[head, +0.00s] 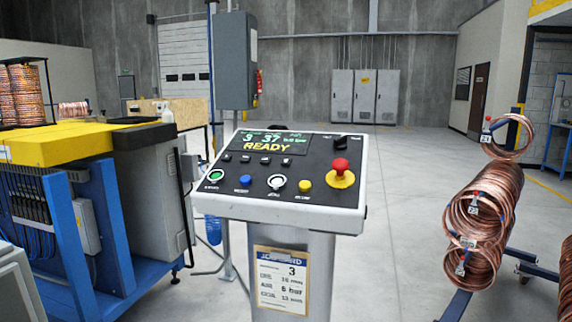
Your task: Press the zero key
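A control panel (322,203) with a black sloped face stands on a grey pedestal in the middle of the head view. Its display (265,142) shows yellow "READY" below green figures. Below the display is a row of small dark keys (245,159); their labels are too small to read, so I cannot tell which is the zero key. Nearer the front edge are a green-ringed button (215,176), a blue button (245,180), a white-ringed control (276,183) and a yellow button (305,186). Neither of my grippers is in view.
A red mushroom button (341,166) on a yellow base rises at the panel's right. A job card (280,279) hangs on the pedestal. A blue-framed machine (82,220) stands left. Copper coils (486,215) hang on a rack at right. Floor between panel and coils is clear.

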